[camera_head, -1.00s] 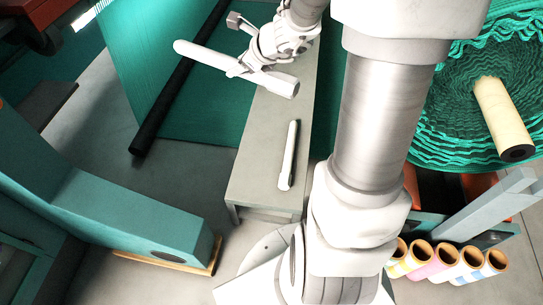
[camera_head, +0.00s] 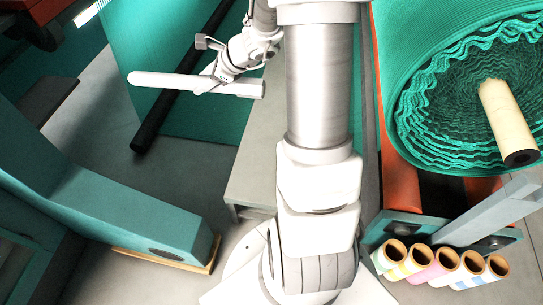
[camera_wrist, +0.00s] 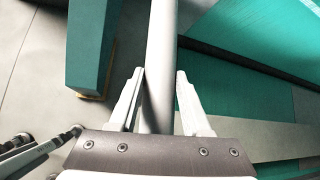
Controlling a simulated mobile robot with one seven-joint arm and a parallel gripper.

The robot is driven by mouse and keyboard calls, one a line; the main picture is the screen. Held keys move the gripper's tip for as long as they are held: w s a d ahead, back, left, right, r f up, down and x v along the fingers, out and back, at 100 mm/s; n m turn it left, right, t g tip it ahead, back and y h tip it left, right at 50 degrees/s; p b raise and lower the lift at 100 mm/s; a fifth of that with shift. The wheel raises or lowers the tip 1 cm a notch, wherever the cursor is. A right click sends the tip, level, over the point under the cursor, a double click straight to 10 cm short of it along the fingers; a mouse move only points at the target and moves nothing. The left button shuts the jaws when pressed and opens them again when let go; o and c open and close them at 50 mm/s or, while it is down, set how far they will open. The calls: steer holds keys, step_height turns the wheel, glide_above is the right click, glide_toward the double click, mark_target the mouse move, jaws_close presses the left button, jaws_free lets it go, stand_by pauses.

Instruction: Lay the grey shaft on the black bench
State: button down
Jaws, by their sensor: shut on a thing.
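A long pale grey shaft (camera_head: 160,81) with a rounded left end is held nearly level in the head view. My gripper (camera_head: 218,80) is shut on it nearer its right end. In the wrist view the shaft (camera_wrist: 161,40) runs up between the two fingers of my gripper (camera_wrist: 158,76). It hangs in the air, left of a long bench (camera_head: 250,165). That bench looks grey, not black, and my arm hides its right part. A darker slab-like top (camera_head: 52,98) stands at the far left; I cannot tell whether it is a bench.
A black pole (camera_head: 180,80) lies along green netting behind the shaft. A teal machine foot (camera_head: 130,215) stands front left. A big green netting roll (camera_head: 450,90) with a tan core is at right, above several coloured tubes (camera_head: 437,263). Grey floor is clear between foot and bench.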

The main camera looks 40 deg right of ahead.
steer(key=s+d+f+m+g+h+b, duration=0.15)
steer(key=d+f+m+g+h, duration=0.3)
steer(key=d+f+m, duration=0.65)
steer(key=s+d+f+m+g+h+b, duration=0.1)
steer(key=s+d+f+m+g+h, duration=0.3)
steer(key=f+m, duration=0.8)
steer(key=s+d+f+m+g+h+b, duration=0.1)
steer(key=d+f+m+g+h, duration=0.35)
steer(key=d+f+m, duration=0.75)
steer(key=n+t+h+b, duration=0.1)
steer(key=n+t+b, duration=0.5)
steer(key=n, duration=0.6)
glide_above(261, 157)
step_height(261, 157, down, 14)
steer(key=shift+d+r, duration=0.1)
steer(key=shift+f+b, duration=0.9)
steer(key=shift+f, duration=1.2)
